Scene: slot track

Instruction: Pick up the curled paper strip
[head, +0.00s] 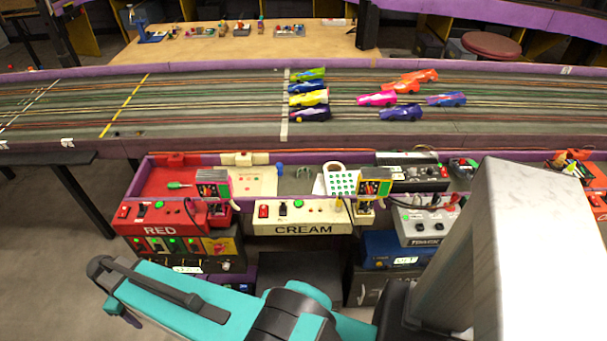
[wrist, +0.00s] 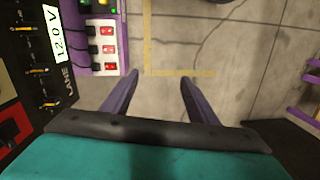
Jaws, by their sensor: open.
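A pale curled piece (head: 334,167), which looks like the curled paper strip, lies at the back edge of a white sheet with green marks (head: 342,184) behind the CREAM box. It is too small to make out fully. In the wrist view no paper strip shows. My gripper (wrist: 159,78) is open with nothing between its two purple fingers, and it points at the bare floor. In the head view my teal arm reaches to the lower left, in front of and below the bench, well apart from the curled piece.
The RED box (head: 160,230) and CREAM box (head: 304,229) stand at the bench front. Colored cars (head: 377,99) sit on the slot track behind. A grey TRACK unit (head: 425,225) is to the right. A panel marked 12.0 V (wrist: 62,45) and a switch strip (wrist: 107,45) flank my gripper's left.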

